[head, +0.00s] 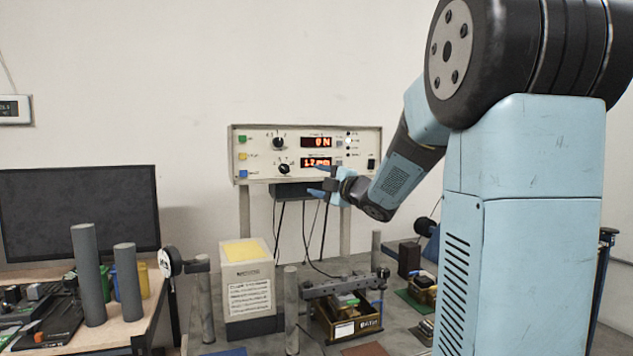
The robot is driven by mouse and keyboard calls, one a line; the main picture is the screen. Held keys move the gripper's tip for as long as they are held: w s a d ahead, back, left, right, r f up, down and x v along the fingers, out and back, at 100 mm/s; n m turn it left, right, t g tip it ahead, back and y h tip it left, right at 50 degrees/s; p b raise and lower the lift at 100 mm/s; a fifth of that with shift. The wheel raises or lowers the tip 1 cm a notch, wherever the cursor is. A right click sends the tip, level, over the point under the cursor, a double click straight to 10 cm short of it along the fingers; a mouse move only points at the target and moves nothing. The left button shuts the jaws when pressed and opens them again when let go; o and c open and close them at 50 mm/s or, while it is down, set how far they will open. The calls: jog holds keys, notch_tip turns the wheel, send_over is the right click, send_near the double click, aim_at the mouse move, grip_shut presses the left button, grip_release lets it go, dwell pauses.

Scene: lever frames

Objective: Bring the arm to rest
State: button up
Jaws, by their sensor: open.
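My arm (520,170) rises at the right and bends down and left toward the middle of the view. My gripper (322,181) is open, with its blue fingers pointing left. In the picture the fingers lie just below the display of a white control panel (252,178) on the far side. Whether they touch the panel cannot be told. No object shows between the fingers. The panel's upper display reads "ON" or "0N", and part of its lower right area lies behind or close to the gripper.
Below stand a grey and white box with a yellow top (250,290), grey posts (291,310) and an open bin (350,325) on the grey table. A dark monitor (80,212) and two grey cylinders (88,275) stand at the left. Cables hang under the panel.

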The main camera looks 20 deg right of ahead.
dwell(0.3)
jog(key=s+d+f+m+g+h, duration=0.1)
jog(key=s+f+m+g+h, duration=0.1)
jog(key=s+m+h, duration=0.4)
jog(key=s+d+f+m+g+h, duration=0.1)
jog(key=s+f+m+g+h, duration=0.15)
jog(key=s+m, duration=0.45)
jog(key=s+a+f+m+g, duration=0.2)
jog(key=s+f, duration=0.1)
jog(key=s, duration=0.4)
jog(key=s+a+f+m+g+y, duration=0.1)
jog(key=s+a+f+m+g, duration=0.1)
jog(key=s, duration=0.6)
jog(key=s+a+f+m+g, duration=0.2)
jog(key=s+a+f+g, duration=0.1)
jog(key=s, duration=0.5)
notch_tip(320, 180, down, 3)
jog(key=shift+a+r+m, duration=0.15)
jog(key=shift+a+m, duration=0.25)
jog(key=shift+a, duration=0.35)
jog(key=shift+d+g, duration=0.1)
jog(key=shift+g, duration=0.15)
